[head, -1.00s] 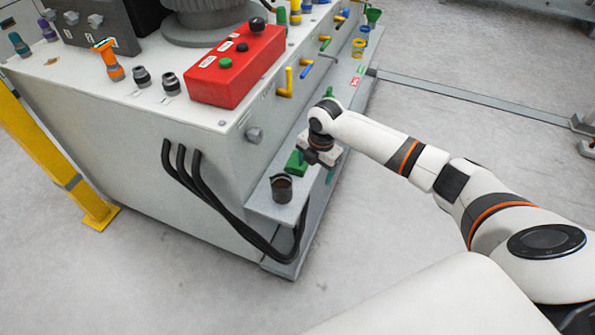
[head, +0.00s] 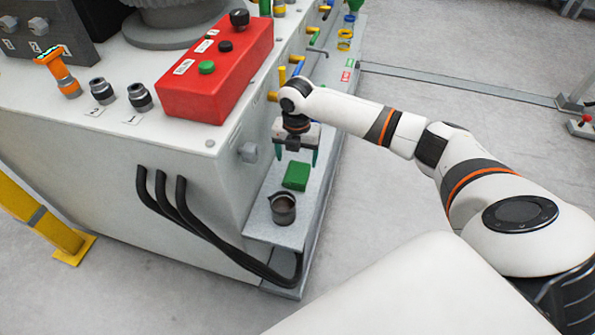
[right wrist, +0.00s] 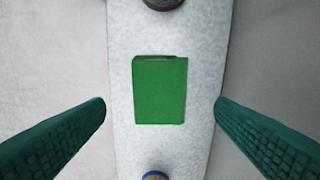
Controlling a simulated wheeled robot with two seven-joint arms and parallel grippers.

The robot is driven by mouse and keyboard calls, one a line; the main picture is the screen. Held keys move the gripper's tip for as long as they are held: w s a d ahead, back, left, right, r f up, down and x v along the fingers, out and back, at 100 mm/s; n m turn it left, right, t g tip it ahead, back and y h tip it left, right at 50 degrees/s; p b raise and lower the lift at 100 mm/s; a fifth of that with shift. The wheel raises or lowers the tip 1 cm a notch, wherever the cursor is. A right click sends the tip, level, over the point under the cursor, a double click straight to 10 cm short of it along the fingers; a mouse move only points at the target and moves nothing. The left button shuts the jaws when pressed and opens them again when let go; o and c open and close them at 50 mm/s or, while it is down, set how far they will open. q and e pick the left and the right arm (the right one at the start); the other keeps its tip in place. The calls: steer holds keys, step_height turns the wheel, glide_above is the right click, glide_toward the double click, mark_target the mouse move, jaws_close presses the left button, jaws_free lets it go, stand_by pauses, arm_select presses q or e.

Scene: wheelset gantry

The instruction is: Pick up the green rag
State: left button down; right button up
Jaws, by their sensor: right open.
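The green rag (head: 296,176) is a small folded block lying flat on the narrow grey ledge (head: 262,226) along the machine's side. My right gripper (head: 297,160) is open and empty, pointing down just behind and above the rag in the head view. In the right wrist view the rag (right wrist: 160,90) lies midway between the two spread green fingers (right wrist: 160,112), and neither finger touches it. My left gripper is not in view.
A dark metal cup (head: 283,209) stands on the ledge just in front of the rag. The red control box (head: 216,72) sits on the machine top. Black cables (head: 180,205) hang down the machine's side. The floor right of the ledge is clear.

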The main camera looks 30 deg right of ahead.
mark_target(298, 172)
steer(key=shift+f, duration=0.9)
steer(key=f+b, duration=0.1)
steer(key=f, duration=0.1)
steer(key=f+b, duration=0.1)
steer(key=f, duration=0.2)
steer(key=shift+s+d, duration=0.15)
steer(key=shift+d, duration=0.05)
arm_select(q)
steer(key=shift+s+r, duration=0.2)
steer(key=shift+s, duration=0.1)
arm_select(e)
steer(key=shift+c, duration=0.6)
steer(key=c, duration=0.9)
steer(key=shift+c, duration=0.2)
steer(key=shift+r, duration=0.1)
